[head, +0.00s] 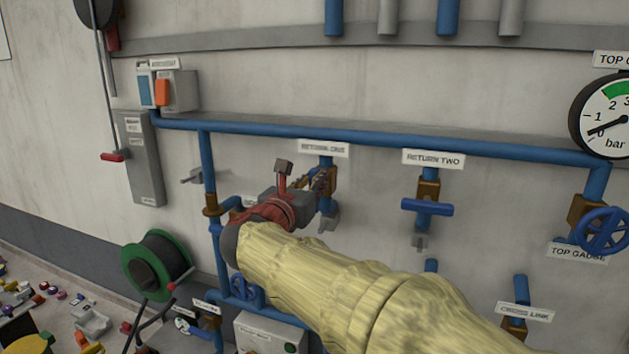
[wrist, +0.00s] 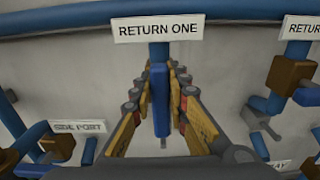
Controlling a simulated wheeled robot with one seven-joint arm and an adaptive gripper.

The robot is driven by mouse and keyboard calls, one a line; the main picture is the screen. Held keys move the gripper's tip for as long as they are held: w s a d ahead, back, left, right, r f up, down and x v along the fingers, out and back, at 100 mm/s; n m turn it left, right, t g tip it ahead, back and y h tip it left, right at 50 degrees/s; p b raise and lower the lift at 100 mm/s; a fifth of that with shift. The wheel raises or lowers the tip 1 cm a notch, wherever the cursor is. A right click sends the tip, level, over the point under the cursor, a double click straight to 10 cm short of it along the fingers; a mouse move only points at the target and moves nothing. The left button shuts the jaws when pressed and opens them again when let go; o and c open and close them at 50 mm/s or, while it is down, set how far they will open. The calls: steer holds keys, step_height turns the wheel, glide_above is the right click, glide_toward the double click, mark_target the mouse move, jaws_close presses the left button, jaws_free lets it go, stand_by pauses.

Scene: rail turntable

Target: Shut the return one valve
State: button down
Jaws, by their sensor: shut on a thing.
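The return one valve sits on a blue pipe under the "RETURN ONE" sign (head: 323,149), which also shows in the wrist view (wrist: 159,28). Its blue lever handle (wrist: 160,100) stands upright in the wrist view, in line with the pipe above it. My gripper (wrist: 161,78) has one finger on each side of this handle and is shut on it. In the head view my gripper (head: 322,180) reaches the valve from the lower left, and its fingers hide most of the handle and valve body.
The return two valve (head: 427,207) is close on the right, its blue handle crosswise to its pipe. Further right are a blue handwheel (head: 604,231) and a pressure gauge (head: 606,118). A blue pipe (head: 207,165) runs down on the left, near a hose reel (head: 157,264).

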steer(key=shift+b, duration=0.3)
steer(key=m+b, duration=0.1)
steer(key=b, duration=0.1)
steer(key=m+b, duration=0.1)
steer(key=b, duration=0.1)
steer(key=m+b, duration=0.2)
steer(key=shift+s+d+f+b, duration=0.15)
steer(key=shift+d+f+b, duration=0.25)
steer(key=m+b, duration=0.3)
steer(key=b, duration=0.1)
steer(key=d+f+m+b, duration=0.1)
steer(key=m+b, duration=0.2)
steer(key=b, duration=0.2)
steer(key=m+b, duration=0.4)
steer(key=shift+s+d+f+b, duration=0.2)
steer(key=shift+s+f+b, duration=0.05)
steer(key=shift+b, duration=0.15)
steer(key=m+b, duration=0.3)
steer(key=b, duration=0.1)
steer(key=shift+d+f+m, duration=0.1)
steer(key=shift+f+m, duration=0.15)
steer(key=shift+m, duration=0.15)
steer(key=c, duration=1.7)
jaws_free()
